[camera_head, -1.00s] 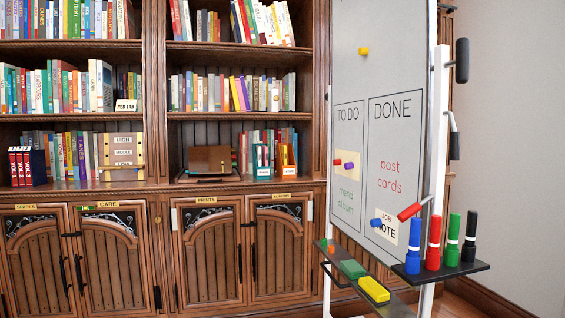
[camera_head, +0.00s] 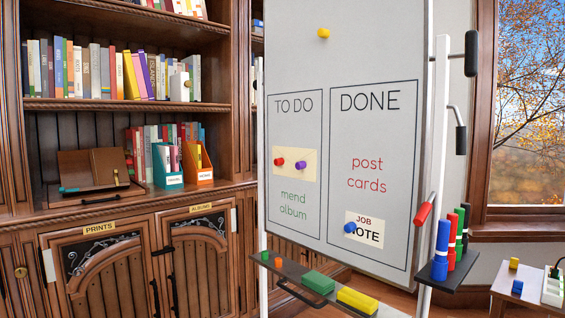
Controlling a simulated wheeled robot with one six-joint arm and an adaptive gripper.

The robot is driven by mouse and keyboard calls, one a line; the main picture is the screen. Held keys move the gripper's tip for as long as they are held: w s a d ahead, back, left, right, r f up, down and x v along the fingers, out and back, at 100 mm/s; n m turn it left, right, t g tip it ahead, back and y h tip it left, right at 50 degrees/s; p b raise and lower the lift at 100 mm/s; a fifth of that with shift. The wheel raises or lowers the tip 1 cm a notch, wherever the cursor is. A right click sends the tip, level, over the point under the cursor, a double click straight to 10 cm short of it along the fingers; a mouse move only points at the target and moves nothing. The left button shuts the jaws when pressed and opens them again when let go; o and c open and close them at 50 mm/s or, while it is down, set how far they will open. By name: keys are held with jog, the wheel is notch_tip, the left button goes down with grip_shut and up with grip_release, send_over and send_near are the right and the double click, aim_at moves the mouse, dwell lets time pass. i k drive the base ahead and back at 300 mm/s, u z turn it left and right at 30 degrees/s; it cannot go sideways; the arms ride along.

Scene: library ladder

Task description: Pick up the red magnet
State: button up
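The red magnet (camera_head: 279,162) is a small round knob on the whiteboard (camera_head: 345,50), under the words TO DO. It sits on the left part of a blank cream card (camera_head: 295,174). A purple magnet (camera_head: 300,165) sits on the same card, just right of the red one. My gripper is not in view.
A yellow magnet (camera_head: 323,33) is high on the board; a blue magnet (camera_head: 350,227) is on the JOB NOTE card (camera_head: 368,230). The board's tray (camera_head: 325,296) holds green and yellow blocks. A marker holder (camera_head: 450,272) juts out at right. A bookcase (camera_head: 130,210) stands left.

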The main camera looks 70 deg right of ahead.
aim_at(280, 161)
jog(key=z, duration=1)
jog(key=i, duration=1)
jog(key=z, duration=1.05)
